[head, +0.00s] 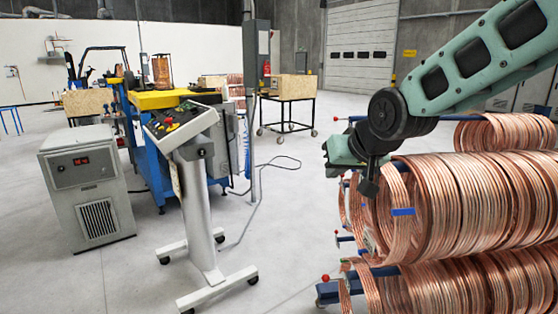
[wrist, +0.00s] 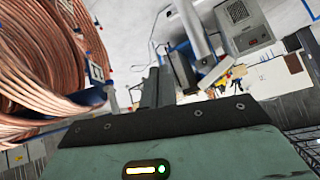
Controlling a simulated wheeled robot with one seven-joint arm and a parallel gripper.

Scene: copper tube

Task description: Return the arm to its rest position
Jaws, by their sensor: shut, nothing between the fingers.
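My green and dark grey arm reaches in from the upper right of the head view. My gripper (head: 368,187) is at its lower end, just in front of the left side of the copper coils. It is shut and empty. The copper tube coils (head: 465,205) are stacked on a rack with blue bars (head: 380,270). I cannot tell whether the gripper touches the front coil. In the wrist view, my gripper (wrist: 157,88) shows as dark fingers beyond the green housing, with the coils (wrist: 45,60) close on the left.
A control console on a wheeled stand (head: 195,190) stands left of the coils. A grey cabinet (head: 88,185) and a blue and yellow machine (head: 160,100) are behind it. A wheeled cart (head: 293,90) stands farther back. The floor between console and rack is clear except for a cable.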

